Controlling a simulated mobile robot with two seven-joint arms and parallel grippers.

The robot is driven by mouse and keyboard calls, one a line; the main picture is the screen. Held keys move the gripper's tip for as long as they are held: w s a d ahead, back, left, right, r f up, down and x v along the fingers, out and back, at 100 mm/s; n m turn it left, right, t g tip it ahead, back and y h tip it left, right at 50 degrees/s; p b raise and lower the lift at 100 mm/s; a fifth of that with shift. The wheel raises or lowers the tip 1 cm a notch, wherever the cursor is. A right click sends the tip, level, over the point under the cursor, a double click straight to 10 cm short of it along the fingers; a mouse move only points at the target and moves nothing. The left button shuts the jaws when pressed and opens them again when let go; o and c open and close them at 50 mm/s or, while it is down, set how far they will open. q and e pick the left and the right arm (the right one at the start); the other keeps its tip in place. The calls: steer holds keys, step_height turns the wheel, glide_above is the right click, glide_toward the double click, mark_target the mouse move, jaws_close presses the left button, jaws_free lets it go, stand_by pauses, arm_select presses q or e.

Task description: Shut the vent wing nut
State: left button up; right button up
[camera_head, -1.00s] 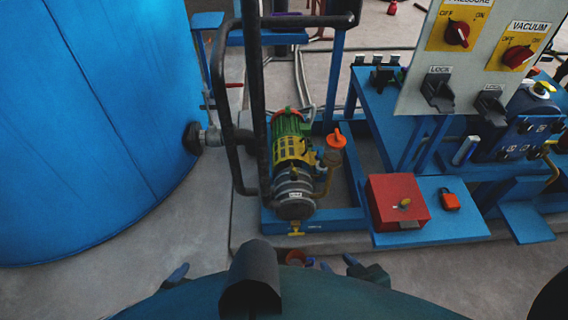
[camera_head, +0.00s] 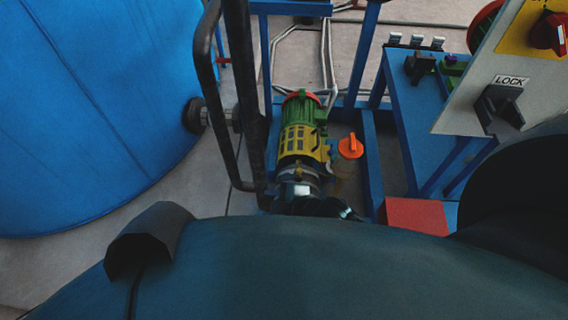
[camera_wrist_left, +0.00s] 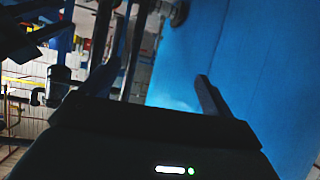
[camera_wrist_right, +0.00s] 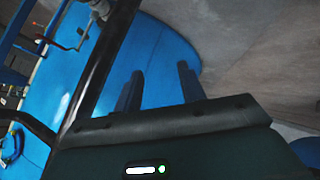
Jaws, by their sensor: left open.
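I cannot make out the vent wing nut for sure in any view now. In the head view the green and yellow pump (camera_head: 300,145) stands in the middle, and its lower front end is hidden behind a dark curved shape in the foreground. An orange knob (camera_head: 350,146) stands just right of the pump. A dark part of my right gripper (camera_head: 318,207) shows at the pump's lower end. In the right wrist view the right gripper (camera_wrist_right: 158,80) has its fingers apart, with nothing seen between them.
A large blue tank (camera_head: 90,110) fills the left. Black bent pipes (camera_head: 247,110) rise between tank and pump. The control panel (camera_head: 480,85) and a red box (camera_head: 416,215) stand at the right. Blue frame bars (camera_head: 370,155) surround the pump.

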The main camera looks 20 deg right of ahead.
steer(key=w+d+f+n+g+b, duration=0.2)
steer(key=w+f+n+b, duration=0.3)
steer(key=n, duration=0.3)
steer(key=w+d+f+n+g+h+b, duration=0.1)
steer(key=w+d+f+n+h+b, duration=0.25)
steer(key=d+n, duration=0.3)
steer(key=w+d+f+n+g+h+b, duration=0.1)
steer(key=w+d+f+n+h+b, duration=0.1)
steer(key=w+d+n, duration=0.4)
steer(key=shift+m, duration=0.25)
steer(key=b+x, duration=0.1)
steer(key=x, duration=0.2)
steer(key=b+x, duration=0.2)
steer(key=x, duration=0.2)
steer(key=d+b+x, duration=0.1)
steer(key=b+x, duration=0.1)
steer(key=x, duration=0.1)
steer(key=shift+s+d+f, duration=0.1)
steer(key=shift+s+f, duration=0.1)
steer(key=shift+f, duration=0.3)
steer(key=shift+w+f, duration=0.25)
steer(key=shift+f, duration=0.3)
arm_select(q)
step_height(320, 180, down, 9)
steer(key=d+m+t+h, duration=0.1)
steer(key=m, duration=0.1)
steer(key=shift+w+d+r+t, duration=0.15)
steer(key=shift+d+t, duration=0.15)
steer(key=shift+d, duration=0.1)
